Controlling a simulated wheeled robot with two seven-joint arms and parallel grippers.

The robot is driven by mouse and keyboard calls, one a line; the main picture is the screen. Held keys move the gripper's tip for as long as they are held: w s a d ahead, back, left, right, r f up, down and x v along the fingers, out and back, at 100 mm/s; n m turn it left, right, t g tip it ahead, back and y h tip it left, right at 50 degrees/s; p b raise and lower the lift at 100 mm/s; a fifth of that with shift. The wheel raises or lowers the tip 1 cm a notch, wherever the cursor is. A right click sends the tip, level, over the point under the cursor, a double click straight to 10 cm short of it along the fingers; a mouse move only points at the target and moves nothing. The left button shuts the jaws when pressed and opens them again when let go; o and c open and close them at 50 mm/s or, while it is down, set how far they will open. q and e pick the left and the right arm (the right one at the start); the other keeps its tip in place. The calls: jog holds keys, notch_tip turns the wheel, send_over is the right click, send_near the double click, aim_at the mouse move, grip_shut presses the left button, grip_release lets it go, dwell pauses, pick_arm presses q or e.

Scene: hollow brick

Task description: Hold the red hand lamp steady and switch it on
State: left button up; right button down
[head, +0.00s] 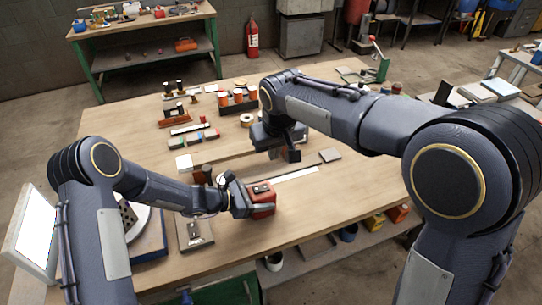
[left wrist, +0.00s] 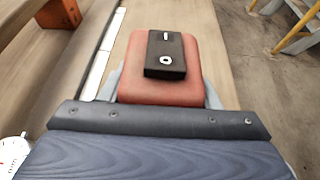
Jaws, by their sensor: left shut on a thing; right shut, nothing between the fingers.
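The red hand lamp (head: 264,207) is near the middle front of the workbench. My left gripper (head: 247,197) is shut on it from the left. In the left wrist view the lamp's red body (left wrist: 138,72) sits between the grey fingers (left wrist: 162,93). A black switch plate (left wrist: 166,55) is on top, with a small white mark and a pale ring; whether it is on cannot be told. My right gripper (head: 290,152) is shut and empty, beyond the lamp and slightly right, apart from it.
A long pale strip (head: 290,176) lies just behind the lamp. A rust-coloured block with a dark part (left wrist: 58,14) shows at upper left in the wrist view. Several small tools and parts stand on the bench's far half. The bench's front edge is close to the lamp.

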dwell(0.3)
pick_arm(q)
jog(key=o, duration=1.3)
jog(key=shift+a, duration=0.1)
